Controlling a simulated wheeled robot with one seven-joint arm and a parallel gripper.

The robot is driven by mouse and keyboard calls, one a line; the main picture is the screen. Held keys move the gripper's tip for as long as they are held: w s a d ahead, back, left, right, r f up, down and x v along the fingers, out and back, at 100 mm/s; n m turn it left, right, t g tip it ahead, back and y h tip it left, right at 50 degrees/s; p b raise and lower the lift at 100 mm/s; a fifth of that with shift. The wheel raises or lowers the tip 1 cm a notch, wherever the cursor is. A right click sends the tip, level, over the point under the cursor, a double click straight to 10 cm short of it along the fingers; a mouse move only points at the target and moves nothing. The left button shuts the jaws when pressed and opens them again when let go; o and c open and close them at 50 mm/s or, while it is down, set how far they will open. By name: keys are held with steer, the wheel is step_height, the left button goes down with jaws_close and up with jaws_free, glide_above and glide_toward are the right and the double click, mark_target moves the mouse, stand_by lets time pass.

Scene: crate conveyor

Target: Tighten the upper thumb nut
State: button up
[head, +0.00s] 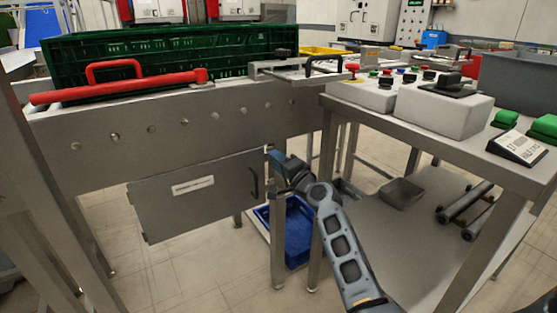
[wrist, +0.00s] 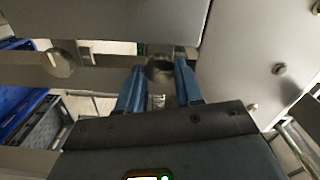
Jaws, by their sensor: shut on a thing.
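A round metal thumb nut (wrist: 160,69) sits between the two blue fingers of my gripper (wrist: 159,85) in the wrist view. The fingers are closed against its sides. A second round thumb nut (wrist: 60,62) shows to the left in that view, on the side toward the blue crate, so the held one appears to be the upper. In the head view my gripper (head: 283,160) is at the upper right corner of the grey hanging panel (head: 200,192), by the table leg. Both nuts are hidden or too small to make out there.
The panel has a dark handle (head: 254,181) close to my gripper. A blue crate (head: 297,232) stands low behind the table legs. A green crate (head: 170,60) and a red-handled bar (head: 118,86) are on the conveyor above. A control table (head: 440,135) stands at right.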

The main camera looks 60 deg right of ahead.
steer(key=shift+f+m, duration=0.1)
steer(key=shift+m, duration=0.4)
steer(key=o, duration=1)
steer(key=shift+o, duration=0.2)
steer(key=p+v, duration=0.1)
steer(key=v, duration=0.7)
steer(key=shift+d, duration=0.1)
